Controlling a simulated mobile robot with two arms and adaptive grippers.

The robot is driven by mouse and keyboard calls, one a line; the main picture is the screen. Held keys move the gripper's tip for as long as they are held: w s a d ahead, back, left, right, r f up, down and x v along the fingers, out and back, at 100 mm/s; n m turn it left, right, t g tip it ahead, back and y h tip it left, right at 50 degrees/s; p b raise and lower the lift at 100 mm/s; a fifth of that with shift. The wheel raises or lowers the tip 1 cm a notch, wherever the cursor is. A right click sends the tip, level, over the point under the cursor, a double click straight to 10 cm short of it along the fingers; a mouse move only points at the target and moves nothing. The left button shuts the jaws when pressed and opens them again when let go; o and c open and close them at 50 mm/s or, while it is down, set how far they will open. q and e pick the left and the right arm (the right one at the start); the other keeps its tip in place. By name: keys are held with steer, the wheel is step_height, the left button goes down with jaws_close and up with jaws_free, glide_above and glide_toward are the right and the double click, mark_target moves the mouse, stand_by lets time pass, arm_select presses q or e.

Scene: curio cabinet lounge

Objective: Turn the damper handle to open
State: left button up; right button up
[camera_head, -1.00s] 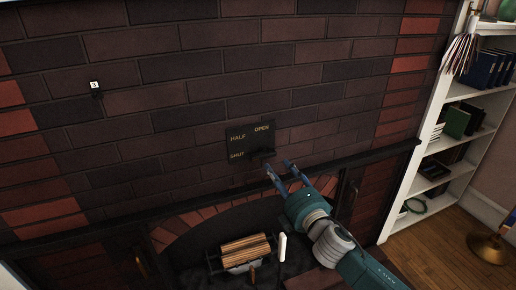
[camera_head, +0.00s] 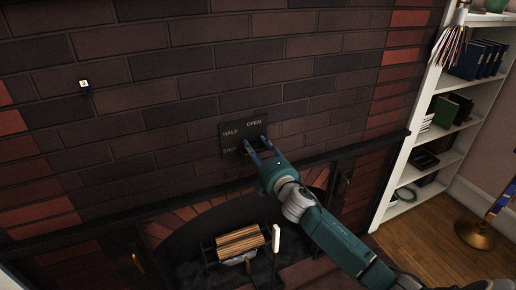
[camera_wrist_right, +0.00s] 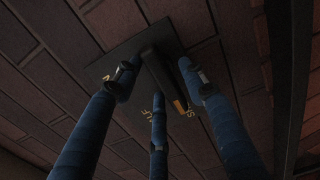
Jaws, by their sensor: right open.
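The dark damper plate (camera_head: 231,145) is on the brick wall above the fireplace arch, lettered HALF, OPEN and SHUT. My right gripper (camera_head: 258,146) is at the plate's lower right, its fingers spread and pointing at the wall. In the right wrist view the black damper handle (camera_wrist_right: 160,72) stands out from the plate (camera_wrist_right: 105,62) between the open fingers (camera_wrist_right: 158,92). A thin brass mark (camera_wrist_right: 181,105) shows at the handle's end, close to the S of SHUT. I cannot tell whether any finger touches the handle. In the head view the gripper mostly hides the handle. My left gripper is out of view.
A dark mantel ledge (camera_head: 110,213) runs just below the plate. Below it is the fireplace opening with a log grate (camera_head: 240,242) and a white-ended upright tool (camera_head: 276,238). A white bookshelf (camera_head: 407,172) and a brass lamp base (camera_head: 474,234) stand at the right.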

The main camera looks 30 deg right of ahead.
jaws_close()
